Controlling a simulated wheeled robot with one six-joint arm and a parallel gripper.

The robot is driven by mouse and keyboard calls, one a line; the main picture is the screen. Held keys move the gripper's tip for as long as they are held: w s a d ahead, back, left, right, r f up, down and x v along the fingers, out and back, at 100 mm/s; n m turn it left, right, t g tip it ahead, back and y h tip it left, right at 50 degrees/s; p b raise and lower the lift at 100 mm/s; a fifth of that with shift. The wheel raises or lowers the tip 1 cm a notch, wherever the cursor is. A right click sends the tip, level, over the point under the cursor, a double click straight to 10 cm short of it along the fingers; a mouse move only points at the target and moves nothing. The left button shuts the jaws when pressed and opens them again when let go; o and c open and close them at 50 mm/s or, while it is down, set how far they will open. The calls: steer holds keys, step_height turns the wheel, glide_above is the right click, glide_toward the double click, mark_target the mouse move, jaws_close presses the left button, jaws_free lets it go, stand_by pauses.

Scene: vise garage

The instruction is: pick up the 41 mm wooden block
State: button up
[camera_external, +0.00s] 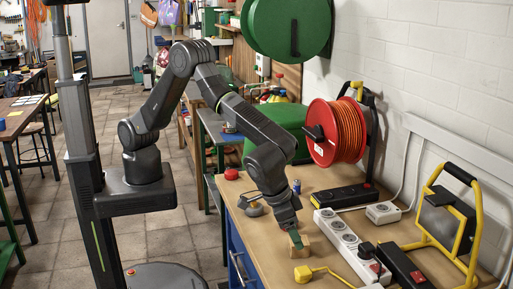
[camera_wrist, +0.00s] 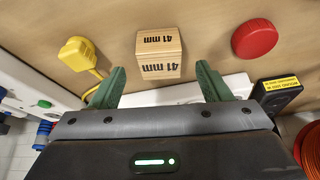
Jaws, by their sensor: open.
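The wooden block (camera_wrist: 158,52) is a small light-brown cube marked "41 mm" on two faces in the wrist view. It stands on the wooden bench top (camera_external: 262,222). My gripper (camera_wrist: 158,82) is open, with its two green fingers apart and nothing between their tips. The block lies just beyond the fingertips, roughly centred between them. In the external view my gripper (camera_external: 296,240) hangs low over the bench beside the block (camera_external: 303,248) and hides part of it. I cannot tell whether a finger touches it.
A yellow plug with cable (camera_external: 304,273) lies near the block. A white power strip (camera_external: 343,241) runs along its wall side. A red round thing (camera_wrist: 255,38) is right of it in the wrist view. A red cable reel (camera_external: 339,132) stands farther back.

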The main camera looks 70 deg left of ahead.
mark_target(305, 252)
steer(key=shift+p+x, duration=0.65)
steer(key=shift+x, duration=1.45)
steer(key=c, duration=1.1)
